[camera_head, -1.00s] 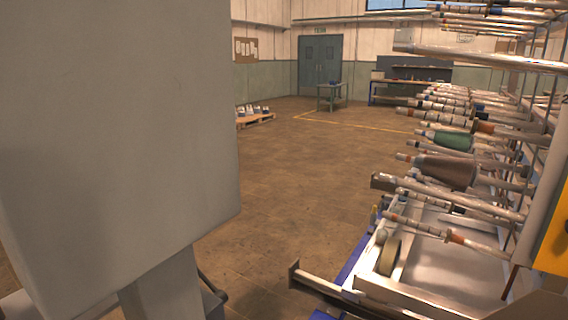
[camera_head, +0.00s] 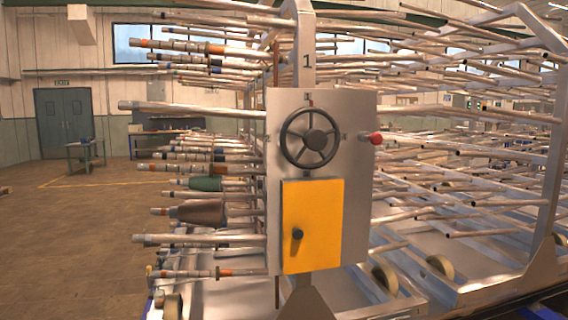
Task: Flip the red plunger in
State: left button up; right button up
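A small red knob-like plunger (camera_head: 375,138) sticks out at the right edge of a grey metal panel (camera_head: 355,200). The panel also carries a black handwheel (camera_head: 310,138) and a yellow box (camera_head: 325,215) with a black knob (camera_head: 297,234). The plunger is to the right of the handwheel and above the yellow box's level. Neither of my grippers shows in the head view.
A large rack of metal rods (camera_head: 470,170) extends behind and to both sides of the panel. Rods stick out to the left, some with green and brown cones. Open floor (camera_head: 75,235) lies at the left, with a table (camera_head: 85,150) and a door further back.

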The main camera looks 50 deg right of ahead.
aim_at(375, 138)
jog(key=z, duration=2)
jog(key=k, duration=0.6)
jog(key=u, duration=0.55)
jog(key=i, duration=1.25)
jog(key=z, duration=0.3)
